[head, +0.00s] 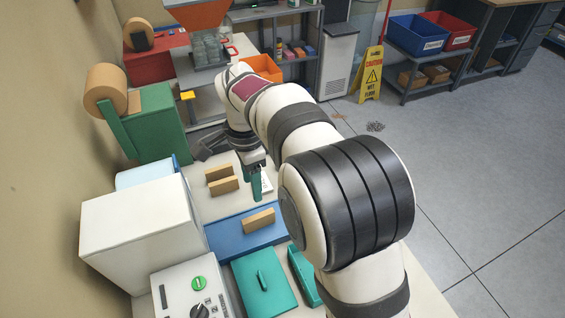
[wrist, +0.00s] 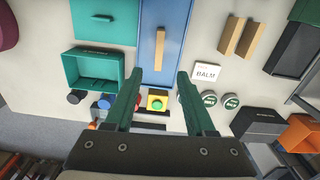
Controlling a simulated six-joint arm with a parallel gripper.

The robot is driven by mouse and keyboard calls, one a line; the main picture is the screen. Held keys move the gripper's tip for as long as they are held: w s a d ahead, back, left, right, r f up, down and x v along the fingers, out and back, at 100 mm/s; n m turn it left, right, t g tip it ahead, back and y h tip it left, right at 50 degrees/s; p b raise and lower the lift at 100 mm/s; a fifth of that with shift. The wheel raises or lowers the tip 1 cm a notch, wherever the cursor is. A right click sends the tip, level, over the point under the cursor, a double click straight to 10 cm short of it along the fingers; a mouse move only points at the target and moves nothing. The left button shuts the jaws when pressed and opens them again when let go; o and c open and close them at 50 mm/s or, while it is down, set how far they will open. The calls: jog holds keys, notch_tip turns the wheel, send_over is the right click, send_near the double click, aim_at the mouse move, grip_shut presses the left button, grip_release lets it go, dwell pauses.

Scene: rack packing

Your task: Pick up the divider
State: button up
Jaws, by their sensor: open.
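A tan divider (head: 258,221) stands on the blue tray (head: 221,240); in the wrist view it is a narrow bar (wrist: 159,48) on the blue surface (wrist: 174,62). Two similar tan dividers (head: 219,172) (head: 224,185) stand side by side on the pale table, and they also show in the wrist view (wrist: 228,36) (wrist: 247,40). My gripper (wrist: 160,74) has its two green fingers spread with nothing between them. In the wrist view the tray's divider appears just past the fingertips, in line with the gap. In the head view my gripper (head: 256,184) hangs beyond the tray, right of the two dividers.
A teal open box (wrist: 98,70) and teal lid (wrist: 105,18) lie beside the tray. A white BALM card (wrist: 205,72), round tins (wrist: 210,98) and a yellow-housed green button (wrist: 157,101) are nearby. A white box (head: 140,222) and a control box (head: 195,290) stand left.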

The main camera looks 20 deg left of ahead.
aim_at(258, 216)
notch_tip(258, 216, down, 14)
jog(key=shift+w+d+f, duration=0.1)
jog(key=shift+d+f, duration=0.05)
jog(key=shift+f, duration=0.05)
grip_shut()
